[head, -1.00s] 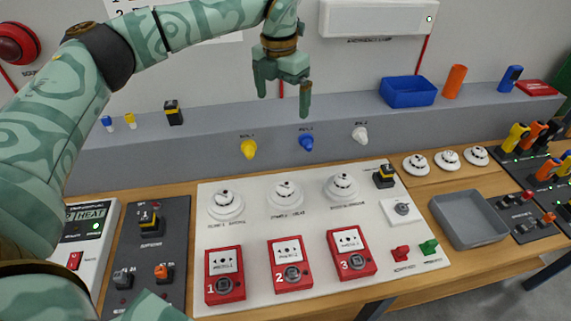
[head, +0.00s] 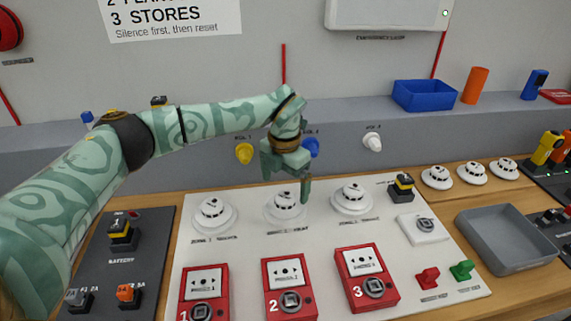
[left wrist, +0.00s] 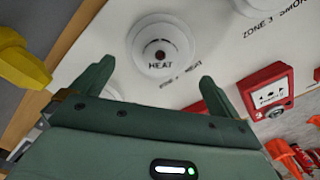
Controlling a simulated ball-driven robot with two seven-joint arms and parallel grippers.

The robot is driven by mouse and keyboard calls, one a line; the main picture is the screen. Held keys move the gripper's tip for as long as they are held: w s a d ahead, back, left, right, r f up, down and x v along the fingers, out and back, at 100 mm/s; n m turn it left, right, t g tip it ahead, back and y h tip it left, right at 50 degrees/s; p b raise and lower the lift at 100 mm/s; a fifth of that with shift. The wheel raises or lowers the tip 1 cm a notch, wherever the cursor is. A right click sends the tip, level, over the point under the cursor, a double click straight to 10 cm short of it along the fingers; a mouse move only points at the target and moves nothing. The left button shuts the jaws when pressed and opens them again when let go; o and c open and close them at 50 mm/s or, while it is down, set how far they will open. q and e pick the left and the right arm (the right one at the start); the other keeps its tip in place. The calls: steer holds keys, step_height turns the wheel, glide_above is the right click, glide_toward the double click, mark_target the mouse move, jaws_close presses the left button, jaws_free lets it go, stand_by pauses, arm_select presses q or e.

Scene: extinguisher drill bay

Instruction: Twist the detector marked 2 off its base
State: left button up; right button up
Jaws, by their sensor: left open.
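The middle round white detector (head: 285,207), over the call point marked 2, sits on the white board, partly covered by my left gripper from above. In the left wrist view the same detector (left wrist: 161,43) reads HEAT and lies beyond and between the fingers. My left gripper (head: 287,178) is open and empty, pointing down just above the detector; I see no contact. It also shows in the left wrist view (left wrist: 153,85). My right gripper is not in view.
Similar detectors stand left (head: 213,215) and right (head: 351,198) on the board (head: 240,250). Red call points marked 1, 2 (head: 289,287) and 3 line the front. A yellow horn-like piece (head: 244,153) is on the wall behind. A grey tray (head: 505,240) is at right.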

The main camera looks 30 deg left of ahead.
mark_target(285, 196)
arm_select(q)
step_height(285, 196, down, 6)
steer(key=shift+r+b, duration=0.2)
steer(key=shift+b, duration=0.3)
steer(key=c, duration=0.9)
steer(key=shift+r+n+p, duration=0.1)
steer(key=shift+n+p, duration=0.6)
steer(key=shift+n, duration=0.2)
steer(key=shift+c, duration=0.2)
steer(key=shift+n+p, duration=0.55)
steer(key=shift+n, duration=0.45)
